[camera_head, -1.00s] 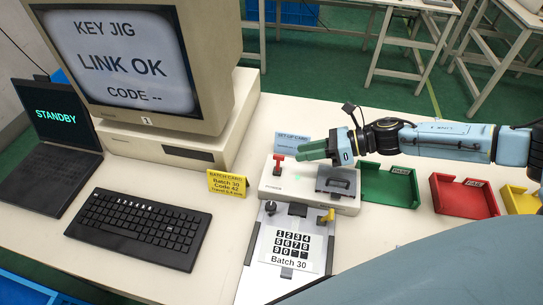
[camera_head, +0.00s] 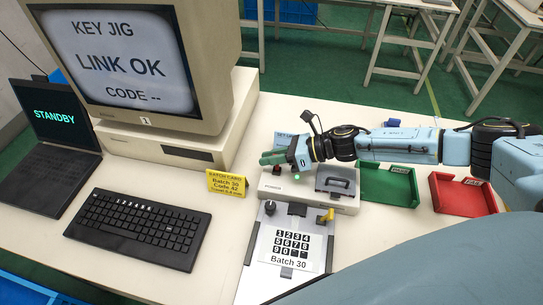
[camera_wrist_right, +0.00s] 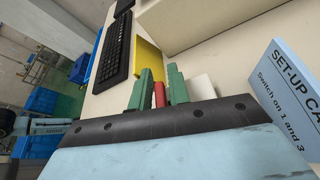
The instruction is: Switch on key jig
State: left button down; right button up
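The key jig is a white box (camera_head: 345,207) with a grey handled lid (camera_head: 335,181) and a green light (camera_head: 297,177). Its red switch lever (camera_head: 278,171) is mostly hidden behind my gripper in the head view. My right gripper (camera_head: 272,157) is over the jig's left part with its green fingers pointing left. In the right wrist view the red lever (camera_wrist_right: 159,95) stands between the two spread green fingers (camera_wrist_right: 159,88); whether either finger touches it, I cannot tell. My left gripper is out of view.
A keypad film marked Batch 30 (camera_head: 293,246) lies in front of the box, near a black knob (camera_head: 270,208) and yellow lever (camera_head: 326,216). A blue set-up card (camera_wrist_right: 290,95) stands close by. Green (camera_head: 388,184) and red (camera_head: 462,196) trays are right. The monitor (camera_head: 135,65) reads LINK OK.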

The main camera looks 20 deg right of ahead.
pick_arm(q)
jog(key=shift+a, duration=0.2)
pick_arm(e)
grip_shut()
jog(key=shift+w+d+f+m+y+b, duration=0.2)
jog(key=shift+w+m+y+b, duration=0.1)
jog(key=shift+m+b, duration=0.3)
jog(key=shift+g, duration=0.3)
jog(key=shift+o, duration=1.7)
grip_release()
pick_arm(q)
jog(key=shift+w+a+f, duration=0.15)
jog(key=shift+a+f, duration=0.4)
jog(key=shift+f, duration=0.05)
